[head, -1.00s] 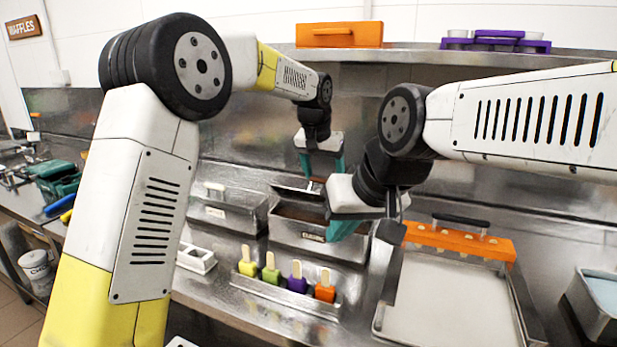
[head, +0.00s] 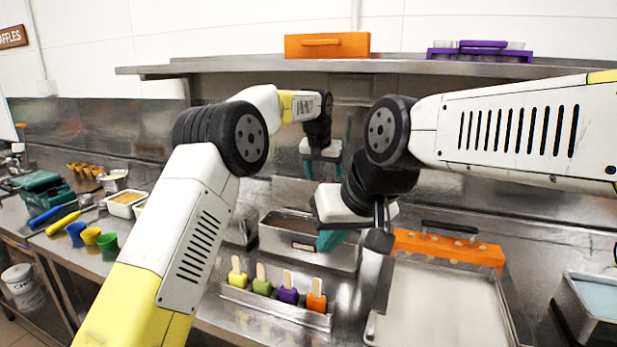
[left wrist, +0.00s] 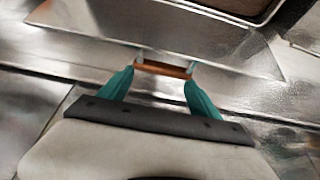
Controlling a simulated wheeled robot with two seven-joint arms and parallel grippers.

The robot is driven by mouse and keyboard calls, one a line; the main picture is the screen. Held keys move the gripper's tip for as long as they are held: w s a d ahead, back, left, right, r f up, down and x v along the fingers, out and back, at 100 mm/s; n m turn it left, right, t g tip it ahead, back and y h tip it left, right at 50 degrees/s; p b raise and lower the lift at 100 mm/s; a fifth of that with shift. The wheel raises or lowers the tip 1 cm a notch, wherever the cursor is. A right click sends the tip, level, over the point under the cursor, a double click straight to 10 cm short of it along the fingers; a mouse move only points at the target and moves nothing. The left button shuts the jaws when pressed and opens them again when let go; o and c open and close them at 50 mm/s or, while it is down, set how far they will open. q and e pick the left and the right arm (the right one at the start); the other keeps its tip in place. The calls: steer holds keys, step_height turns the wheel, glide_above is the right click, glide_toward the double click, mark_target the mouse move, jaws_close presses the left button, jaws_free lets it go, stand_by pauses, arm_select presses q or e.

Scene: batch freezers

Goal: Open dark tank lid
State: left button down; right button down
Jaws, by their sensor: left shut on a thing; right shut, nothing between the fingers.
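The dark tank (head: 347,258) is a metal bin holding dark brown contents, with a small label on its front. Its metal lid (head: 290,190) stands raised behind the tank's opening; the lid also shows in the left wrist view (left wrist: 100,48). My left gripper (head: 322,170) is above the back of the tank. In the left wrist view its teal fingers are shut on the lid's brown handle (left wrist: 163,69). My right gripper (head: 328,241) is shut and empty over the tank's front right. It hides part of the tank.
A rack of several colored popsicles (head: 273,309) stands in front of the tank. An orange mold (head: 448,249) lies at the back of a metal tray (head: 440,305) to the right. A shelf (head: 400,68) runs above. My left forearm hides the counter left of the tank.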

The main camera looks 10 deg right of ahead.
arm_select(q)
steer(key=shift+w+d+f, duration=0.35)
steer(key=shift+w+d, duration=0.05)
steer(key=shift+w, duration=0.25)
steer(key=shift+c, duration=0.6)
jaws_free()
steer(key=shift+s, duration=0.1)
steer(key=shift+r, duration=0.1)
steer(key=v, duration=0.7)
steer(key=shift+r, duration=0.35)
steer(key=shift+a, duration=0.1)
